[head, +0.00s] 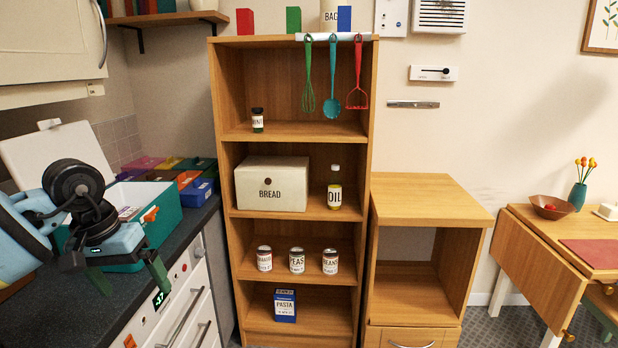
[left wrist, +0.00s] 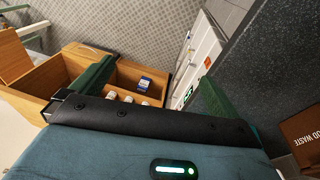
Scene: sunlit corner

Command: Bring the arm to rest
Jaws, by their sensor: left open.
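My left arm comes in from the left in the head view and hangs over the dark counter (head: 60,312). My left gripper (head: 130,278) points down by the counter's front edge, with its two green fingers apart and nothing between them. In the left wrist view the same gripper (left wrist: 155,85) also shows its fingers spread, with the shelf cans and floor seen beyond them. A teal bin (head: 168,215) stands on the counter right behind the gripper and is partly hidden by it. My right gripper is in neither view.
A wooden shelf (head: 222,130) holds a bread box (head: 270,183), an oil bottle (head: 334,190), several cans and a pasta box (head: 285,305). White drawers (head: 185,310) lie below the counter edge. A wooden cabinet (head: 425,200) and a table (head: 530,250) stand to the right.

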